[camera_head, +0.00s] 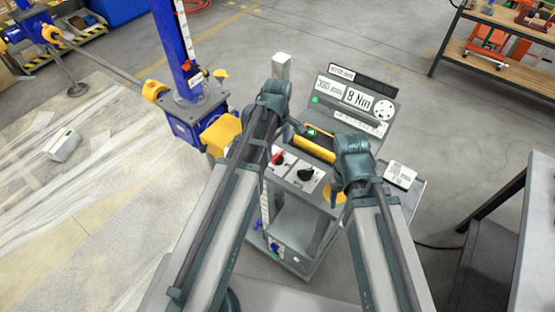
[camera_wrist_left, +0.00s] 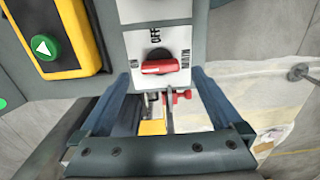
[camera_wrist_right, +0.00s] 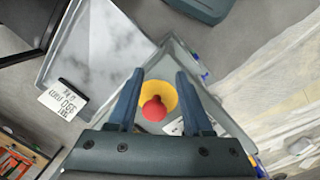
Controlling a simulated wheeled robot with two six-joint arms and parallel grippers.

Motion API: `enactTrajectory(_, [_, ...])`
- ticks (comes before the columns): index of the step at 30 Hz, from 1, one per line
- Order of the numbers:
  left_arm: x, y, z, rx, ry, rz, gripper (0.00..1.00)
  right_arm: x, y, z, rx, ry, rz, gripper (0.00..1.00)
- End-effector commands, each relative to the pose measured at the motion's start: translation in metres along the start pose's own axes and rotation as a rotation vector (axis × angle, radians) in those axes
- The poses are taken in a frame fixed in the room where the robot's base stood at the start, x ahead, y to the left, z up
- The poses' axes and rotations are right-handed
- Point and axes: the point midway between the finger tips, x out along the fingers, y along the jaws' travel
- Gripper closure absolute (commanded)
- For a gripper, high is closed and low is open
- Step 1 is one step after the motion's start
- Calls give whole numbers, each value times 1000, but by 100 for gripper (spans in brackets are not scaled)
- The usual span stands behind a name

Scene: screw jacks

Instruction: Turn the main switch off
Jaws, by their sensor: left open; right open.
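The main switch is a red rotary knob (camera_wrist_left: 160,66) on a white plate (camera_wrist_left: 178,40) marked "OFF" and "MAIN". In the left wrist view its handle lies roughly crosswise. The knob also shows in the head view (camera_head: 277,157), on the sloping panel of the grey control stand (camera_head: 290,197). My left gripper (camera_wrist_left: 163,77) is open, its fingertips to either side of the knob and apparently not touching it. My right gripper (camera_wrist_right: 160,74) is open and empty, above a red button (camera_wrist_right: 154,108) on a yellow disc (camera_wrist_right: 167,93).
A black knob (camera_head: 308,174) sits right of the red one. A yellow box with a green arrow button (camera_head: 316,148) lies above them. The display (camera_head: 357,98) reads "8 Nm". A blue screw jack (camera_head: 190,105) stands left of the stand. A dark-edged table (camera_head: 500,205) is at right.

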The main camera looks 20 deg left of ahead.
Motion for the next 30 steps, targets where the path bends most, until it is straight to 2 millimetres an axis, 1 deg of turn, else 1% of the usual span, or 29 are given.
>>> enactTrajectory(1, [14,0,0,0,0,0,0,14,-1,-1,-2,0,0,50])
enactTrajectory(6, [30,0,0,0,0,0,0,30,-3,-2,-3,0,1,50])
enactTrajectory(9, [34,0,0,0,0,0,0,34,-3,-2,-4,0,1,50])
enactTrajectory(17, [33,0,0,0,0,0,0,32,-3,-2,-4,0,1,50])
enactTrajectory(18, [33,0,0,0,0,0,2,32,-3,-2,-4,0,1,50])
enactTrajectory(20, [33,0,0,0,0,0,13,32,-3,-2,-3,0,1,50])
enactTrajectory(24, [33,0,0,0,0,0,38,33,-3,-2,-3,0,1,50])
enactTrajectory(26, [33,0,0,0,0,0,49,33,-3,-2,-3,0,1,50])
enactTrajectory(27, [33,0,0,0,0,0,56,33,-3,-2,-3,0,1,50])
enactTrajectory(29, [33,0,0,0,0,0,67,33,-3,-2,-3,0,1,50])
enactTrajectory(30, [33,0,0,0,0,0,74,33,-3,-2,-3,0,1,50])
